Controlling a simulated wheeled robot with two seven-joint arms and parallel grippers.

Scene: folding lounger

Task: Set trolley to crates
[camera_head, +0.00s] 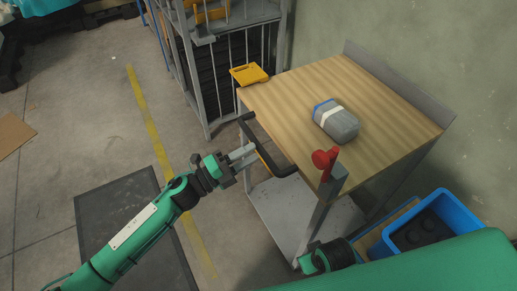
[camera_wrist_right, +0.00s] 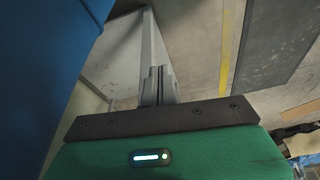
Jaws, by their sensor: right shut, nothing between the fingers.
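The trolley has a wooden top (camera_head: 300,90), a grey lower shelf (camera_head: 285,210) and a black push handle (camera_head: 268,150) on its left side. A blue crate (camera_head: 465,205) holding dark items stands at lower right. My right gripper (camera_wrist_right: 158,85) is shut and empty in the wrist view, pointing toward a grey trolley post (camera_wrist_right: 155,45). Its fingers are not clear in the head view.
A barred rack (camera_head: 195,75) stands behind; a wall is at right. A dark mat (camera_head: 115,215) and a yellow line (camera_head: 150,135) mark open floor.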

